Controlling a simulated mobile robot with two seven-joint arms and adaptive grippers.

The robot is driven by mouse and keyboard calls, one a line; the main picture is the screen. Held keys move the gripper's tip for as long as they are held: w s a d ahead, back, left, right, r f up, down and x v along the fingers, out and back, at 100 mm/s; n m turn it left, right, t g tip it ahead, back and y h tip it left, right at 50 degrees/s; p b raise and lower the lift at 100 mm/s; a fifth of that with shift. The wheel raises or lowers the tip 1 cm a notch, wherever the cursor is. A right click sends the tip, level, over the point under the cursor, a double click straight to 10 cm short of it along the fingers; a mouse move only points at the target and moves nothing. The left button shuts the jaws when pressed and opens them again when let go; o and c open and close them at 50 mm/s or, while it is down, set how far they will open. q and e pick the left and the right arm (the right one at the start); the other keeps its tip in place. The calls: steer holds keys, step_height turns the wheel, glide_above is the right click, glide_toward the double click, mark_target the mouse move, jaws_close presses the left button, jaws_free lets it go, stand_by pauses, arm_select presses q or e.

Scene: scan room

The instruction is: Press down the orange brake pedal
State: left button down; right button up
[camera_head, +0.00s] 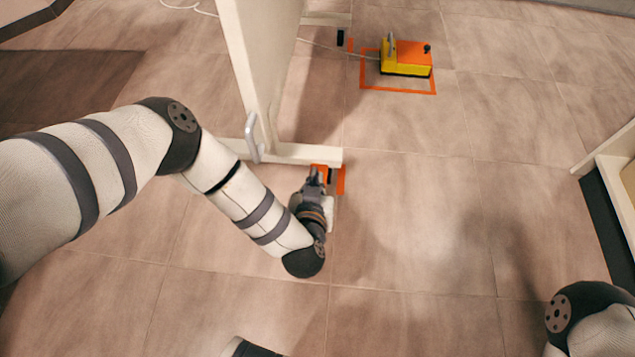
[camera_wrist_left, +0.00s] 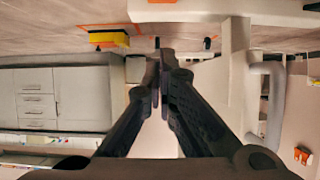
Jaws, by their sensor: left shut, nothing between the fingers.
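An orange piece (camera_head: 320,168), which looks like the brake pedal, shows at the near end of the white panel's foot bar (camera_head: 300,153) in the head view. My left gripper (camera_head: 315,174) is shut and empty, its tips at this orange piece. It hides part of the piece, and I cannot tell whether they touch. In the left wrist view the closed fingers (camera_wrist_left: 165,58) point toward the white foot bar (camera_wrist_left: 230,10); the pedal is not clear there. My right gripper is out of view.
A yellow foot switch with an orange top (camera_head: 407,58) stands inside an orange floor outline at the back. The tall white panel (camera_head: 262,60) with a grey handle (camera_head: 252,138) stands beside my left arm. A white unit (camera_head: 625,180) is at the right edge. The middle floor is clear.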

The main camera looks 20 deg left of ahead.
arm_select(q)
steer(key=b+x, duration=0.1)
steer(key=x, duration=0.1)
steer(key=b+x, duration=0.1)
steer(key=x, duration=0.2)
steer(key=f+b+x, duration=0.1)
steer(key=x, duration=0.1)
steer(key=shift+f+b, duration=0.15)
steer(key=shift+b, duration=0.2)
steer(key=shift+s+f+b, duration=0.2)
steer(key=shift+f+b, duration=0.15)
steer(key=shift+f, duration=0.2)
steer(key=shift+s+f+b, duration=0.2)
steer(key=shift+f+b, duration=0.1)
steer(key=shift+f, duration=0.25)
steer(key=shift+s+d+f, duration=0.1)
steer(key=shift+f, duration=0.2)
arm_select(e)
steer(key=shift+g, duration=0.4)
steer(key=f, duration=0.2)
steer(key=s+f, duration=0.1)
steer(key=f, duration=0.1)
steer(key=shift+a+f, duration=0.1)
arm_select(q)
steer(key=shift+s, duration=0.15)
